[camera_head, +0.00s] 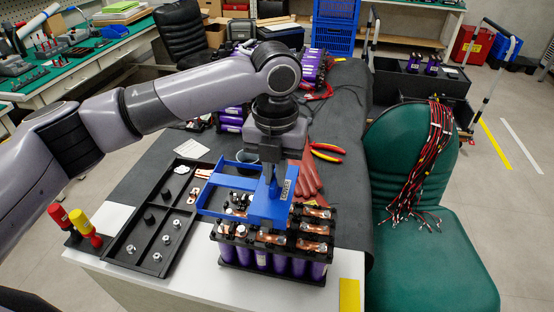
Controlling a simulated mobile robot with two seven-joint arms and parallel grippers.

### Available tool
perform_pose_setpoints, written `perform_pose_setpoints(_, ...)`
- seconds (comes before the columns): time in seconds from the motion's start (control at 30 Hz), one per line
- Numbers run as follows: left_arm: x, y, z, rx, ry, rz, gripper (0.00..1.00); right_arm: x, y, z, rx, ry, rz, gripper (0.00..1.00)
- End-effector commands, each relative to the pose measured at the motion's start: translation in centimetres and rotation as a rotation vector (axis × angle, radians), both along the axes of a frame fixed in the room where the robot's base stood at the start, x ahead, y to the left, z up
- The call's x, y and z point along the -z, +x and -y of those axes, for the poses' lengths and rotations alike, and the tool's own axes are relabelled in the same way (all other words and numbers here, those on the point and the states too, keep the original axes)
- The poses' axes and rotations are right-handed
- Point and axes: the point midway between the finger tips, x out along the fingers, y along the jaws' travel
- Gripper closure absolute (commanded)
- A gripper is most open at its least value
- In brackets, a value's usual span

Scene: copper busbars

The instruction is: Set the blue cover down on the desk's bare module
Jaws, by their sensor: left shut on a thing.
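My left gripper (270,182) comes down from above and is shut on the blue cover (266,209), a flat frame with a white label. The cover is over the back left part of the module (312,247) and sticks out past its left side. I cannot tell whether it touches the module. The module stands upright near the desk's front edge, with purple cells in a black holder and copper busbars on top. The cover and gripper hide part of its top. My right gripper is not in view.
A black parts tray (126,250) with small metal parts lies left of the module. Red-handled pliers (326,152) and red gloves (306,182) lie behind it. Screwdrivers with red and yellow handles (82,222) stand at the left. A green chair (428,240) with cables stands right.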

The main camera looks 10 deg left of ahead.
Motion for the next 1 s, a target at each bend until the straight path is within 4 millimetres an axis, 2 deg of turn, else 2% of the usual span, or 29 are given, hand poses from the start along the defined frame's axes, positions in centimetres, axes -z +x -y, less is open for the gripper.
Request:
perform_pose_setpoints(0.27,4.0,0.0,-0.1,-0.001,0.000,-0.001,1.00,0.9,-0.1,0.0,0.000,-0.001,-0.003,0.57)
perform_pose_setpoints(0.4,5.6,0.0,0.0,-0.001,-0.001,0.001,1.00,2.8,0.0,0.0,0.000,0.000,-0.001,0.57)
perform_pose_setpoints(0.6,6.2,0.0,0.0,-0.001,-0.001,0.001,1.00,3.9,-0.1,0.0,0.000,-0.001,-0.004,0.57)
perform_pose_setpoints(1.0,6.2,0.0,0.0,-0.001,-0.001,0.001,1.00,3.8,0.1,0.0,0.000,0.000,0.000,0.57)
